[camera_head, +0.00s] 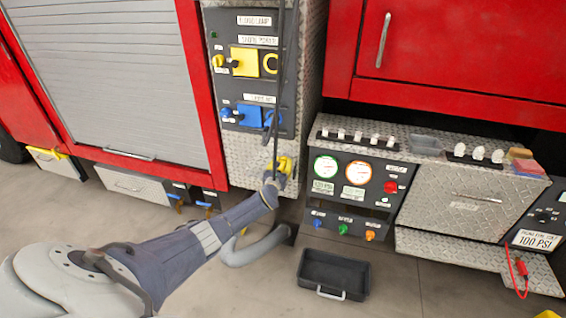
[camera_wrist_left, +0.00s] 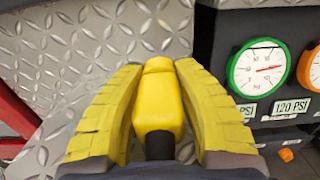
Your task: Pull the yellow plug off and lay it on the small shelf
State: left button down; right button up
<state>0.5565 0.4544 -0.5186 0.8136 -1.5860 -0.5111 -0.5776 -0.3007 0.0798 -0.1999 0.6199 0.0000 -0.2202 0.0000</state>
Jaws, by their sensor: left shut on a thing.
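My left gripper (camera_head: 283,164) is low in front of the diamond-plate wall, below the socket panel, in the head view. In the left wrist view its ribbed yellow fingers (camera_wrist_left: 158,75) are shut on the yellow plug (camera_wrist_left: 158,105), one on each side. A black stub or cable comes from the plug's near end. In the head view the fingers and plug blend together. The yellow socket box (camera_head: 245,62) is higher up on the dark panel, apart from the gripper. A diamond-plate ledge (camera_head: 470,258) juts out at lower right; I cannot tell if it is the small shelf. My right gripper is out of view.
A dark cable (camera_head: 281,90) hangs past the panel to my gripper. A blue socket box (camera_head: 249,116) sits below the yellow one. The gauge console (camera_head: 352,205) stands right of the gripper. A black tray (camera_head: 334,274) lies on the floor; floor around it is mostly clear.

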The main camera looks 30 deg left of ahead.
pick_arm(q)
jog(key=c, duration=1)
grip_release()
jog(key=shift+s+d+f, duration=0.1)
jog(key=shift+s+d, duration=0.1)
jog(key=shift+s, duration=0.35)
jog(key=v, duration=1.1)
jog(key=s+d+f+n+g+h, duration=0.1)
jog(key=s+d+f+n+g, duration=0.2)
jog(key=s+f, duration=0.7)
jog(key=s+f+n+g, duration=0.3)
jog(key=s+f+n, duration=0.25)
jog(key=f, duration=0.75)
jog(key=s+d+f+n+g+h, duration=0.1)
jog(key=s+d+f+n+g, duration=0.3)
jog(key=s+f, duration=0.6)
jog(key=s+d+f+n+g+h, duration=0.1)
jog(key=s+d+f+n, duration=0.3)
jog(key=s, duration=0.9)
jog(key=s+d+f+n+g+h, duration=0.1)
jog(key=s+d+f+n+g, duration=0.2)
jog(key=s+f+n, duration=0.4)
jog(key=s+d+f+n+g+h, duration=0.1)
jog(key=s+d+f+n, duration=0.4)
jog(key=s, duration=1.5)
notch_tip(320, 180, down, 4)
jog(key=shift+d+r+n+g, duration=0.15)
jog(key=shift+d+n+g, duration=0.2)
jog(key=shift+d+g, duration=0.25)
